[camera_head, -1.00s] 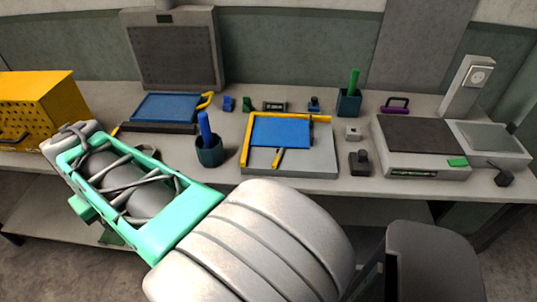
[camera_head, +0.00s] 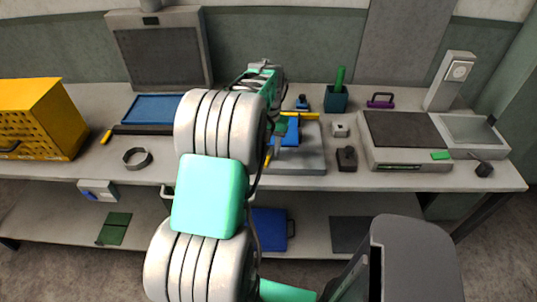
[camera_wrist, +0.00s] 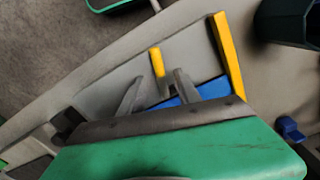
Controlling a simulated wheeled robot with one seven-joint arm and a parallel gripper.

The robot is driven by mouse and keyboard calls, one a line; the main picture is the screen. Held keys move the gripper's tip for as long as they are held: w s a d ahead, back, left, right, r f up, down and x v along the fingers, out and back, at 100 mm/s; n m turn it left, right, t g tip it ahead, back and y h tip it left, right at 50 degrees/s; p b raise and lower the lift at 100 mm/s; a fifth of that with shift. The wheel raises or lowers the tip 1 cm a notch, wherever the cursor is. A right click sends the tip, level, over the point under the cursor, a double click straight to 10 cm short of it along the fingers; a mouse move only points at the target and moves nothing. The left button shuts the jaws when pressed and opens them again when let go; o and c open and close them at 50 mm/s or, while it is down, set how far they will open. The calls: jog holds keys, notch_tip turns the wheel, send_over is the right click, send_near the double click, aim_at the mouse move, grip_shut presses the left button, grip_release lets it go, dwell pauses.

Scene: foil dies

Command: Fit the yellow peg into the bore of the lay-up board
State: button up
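The yellow peg (camera_wrist: 157,62) lies on the pale grey lay-up board (camera_wrist: 191,50) in the wrist view, beside a blue plate (camera_wrist: 213,88). In the head view a small part of the peg (camera_head: 268,158) shows at the edge of my arm, on the board (camera_head: 312,160). My gripper (camera_wrist: 158,76) is over the board, its two dark fingers apart. The peg shows between and just beyond the fingertips, and I see no grip on it. In the head view my gripper (camera_head: 279,148) is partly hidden by my arm. I cannot make out the bore.
A yellow rail (camera_wrist: 228,55) edges the board. A dark cup (camera_wrist: 285,22) and a small blue block (camera_wrist: 290,129) are close by. A dark knobbed block (camera_head: 347,158) and a scale (camera_head: 405,140) stand to the right. My arm hides much of the bench's middle.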

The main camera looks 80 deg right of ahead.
jog(key=shift+f, duration=0.95)
grip_shut()
